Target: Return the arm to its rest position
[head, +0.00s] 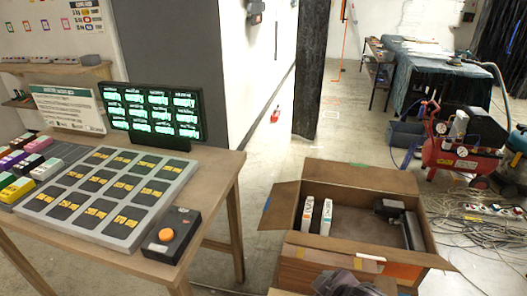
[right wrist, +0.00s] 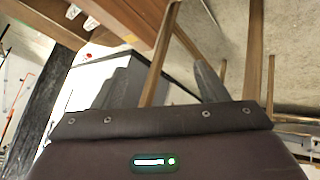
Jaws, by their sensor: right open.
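My right gripper (right wrist: 158,88) is open in the right wrist view, with nothing between its fingers. Its dark body fills the lower part of that view, with a small green-lit display on it. In the head view, a dark part, which looks like my right arm, shows at the bottom edge in front of the cardboard box (head: 286,250). My left gripper is not in view.
A wooden table (head: 222,168) at left holds a grid board (head: 110,195), coloured blocks (head: 36,160), a lit display (head: 152,113) and an orange-button box (head: 172,236). The open box holds two white items (head: 317,215). A red compressor (head: 450,155) and cables lie right.

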